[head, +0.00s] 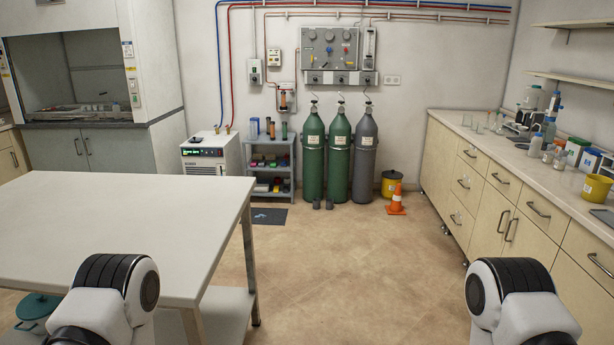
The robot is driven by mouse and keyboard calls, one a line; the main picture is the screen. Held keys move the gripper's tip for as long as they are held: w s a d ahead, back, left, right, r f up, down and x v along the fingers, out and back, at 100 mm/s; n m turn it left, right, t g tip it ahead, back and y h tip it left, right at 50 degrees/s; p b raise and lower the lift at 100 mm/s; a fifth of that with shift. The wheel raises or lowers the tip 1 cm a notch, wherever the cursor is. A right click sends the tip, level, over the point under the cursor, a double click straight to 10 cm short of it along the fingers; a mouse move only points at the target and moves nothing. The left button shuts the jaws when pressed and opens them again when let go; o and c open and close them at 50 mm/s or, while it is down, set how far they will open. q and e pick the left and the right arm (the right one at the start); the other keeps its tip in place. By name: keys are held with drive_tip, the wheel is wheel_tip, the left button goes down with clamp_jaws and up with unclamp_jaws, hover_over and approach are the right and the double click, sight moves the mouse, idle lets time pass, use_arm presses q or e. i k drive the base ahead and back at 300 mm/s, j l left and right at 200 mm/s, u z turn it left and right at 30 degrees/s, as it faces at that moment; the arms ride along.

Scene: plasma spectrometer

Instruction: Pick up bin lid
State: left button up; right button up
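I cannot clearly make out a separate bin lid in the head view. A small yellow bin (391,184) stands on the floor by the back wall, right of the gas cylinders. Its top is too small to tell whether a lid is on it. A teal round container (38,308) sits low at the left, partly hidden by the table. White and black links of my two arms show at the bottom edge. Neither gripper is in view.
A white table (130,225) fills the left. An orange cone (396,200) stands in front of the yellow bin. Three gas cylinders (339,158) and a small shelf (270,165) line the back wall. Drawer cabinets (490,190) run along the right. The middle floor is clear.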

sight(391, 175)
drive_tip(key=i+l+z, duration=0.1)
drive_tip(key=i+l, duration=0.2)
drive_tip(key=i, duration=0.65)
drive_tip(key=i+l+z, duration=0.1)
drive_tip(key=i, duration=0.9)
drive_tip(key=i+l+z, duration=0.1)
drive_tip(key=i+l, duration=0.15)
drive_tip(key=i, duration=0.75)
drive_tip(key=i+j+u, duration=0.2)
drive_tip(key=i, duration=0.3)
drive_tip(key=i+u, duration=0.2)
drive_tip(key=i, duration=0.25)
drive_tip(key=i+l+u, duration=0.2)
drive_tip(key=i, duration=0.3)
drive_tip(key=i+u, duration=0.2)
drive_tip(key=i, duration=0.3)
drive_tip(key=i+l+u, duration=0.2)
drive_tip(key=i, duration=0.25)
drive_tip(key=i+l+u, duration=0.25)
drive_tip(key=i, duration=0.25)
drive_tip(key=z, duration=1.9)
